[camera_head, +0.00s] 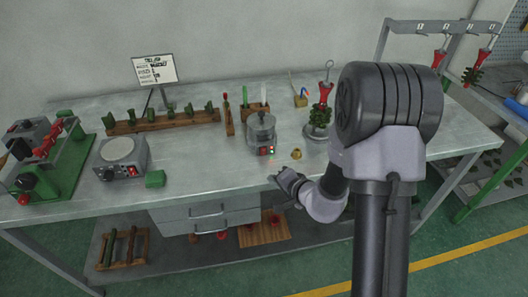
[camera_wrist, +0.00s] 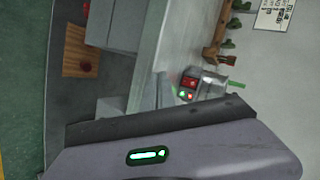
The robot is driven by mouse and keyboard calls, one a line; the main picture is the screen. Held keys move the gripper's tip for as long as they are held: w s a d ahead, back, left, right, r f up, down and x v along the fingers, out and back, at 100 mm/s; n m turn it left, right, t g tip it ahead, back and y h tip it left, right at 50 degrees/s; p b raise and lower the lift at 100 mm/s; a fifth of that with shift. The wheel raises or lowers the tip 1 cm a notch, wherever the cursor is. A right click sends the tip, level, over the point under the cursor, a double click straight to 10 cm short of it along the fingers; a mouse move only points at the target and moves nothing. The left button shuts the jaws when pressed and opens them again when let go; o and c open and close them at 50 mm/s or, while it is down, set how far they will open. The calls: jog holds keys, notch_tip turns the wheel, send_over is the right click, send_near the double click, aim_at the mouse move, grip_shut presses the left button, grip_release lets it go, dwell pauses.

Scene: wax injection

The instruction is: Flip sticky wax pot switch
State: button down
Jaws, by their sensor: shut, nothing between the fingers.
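The sticky wax pot (camera_head: 262,137) is a small grey pot standing near the front middle of the bench. Its front carries a small control panel (camera_head: 266,151) with red and green spots. In the wrist view, which is turned sideways, the red and green panel (camera_wrist: 187,90) shows near the middle. My gripper (camera_head: 273,179) is at the bench's front edge, just in front of and below the pot, apart from it. It is shut and empty. The switch's exact position is too small to tell.
A small brass piece (camera_head: 296,154) stands right of the pot, with a wax tree on a stand (camera_head: 320,115) beyond it. A hot plate (camera_head: 122,158) and green block (camera_head: 155,179) are to the left. A wooden rack (camera_head: 160,121) lies behind. Bench space left of the pot is clear.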

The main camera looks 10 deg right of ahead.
aim_at(261, 154)
jog(key=shift+w, duration=0.1)
jog(key=shift+w+r+p, duration=0.2)
jog(key=shift+p, duration=0.15)
jog(key=w+p, duration=0.2)
jog(key=w, duration=0.1)
jog(key=w+p, duration=0.1)
jog(key=w, duration=0.1)
jog(key=shift+r, duration=0.3)
jog(key=shift+w, duration=1.5)
jog(key=shift+w, duration=0.15)
jog(key=shift+w+r+b, duration=0.1)
jog(key=shift+w+b, duration=0.2)
jog(key=shift+b, duration=0.1)
jog(key=shift+w, duration=0.3)
dwell(0.6)
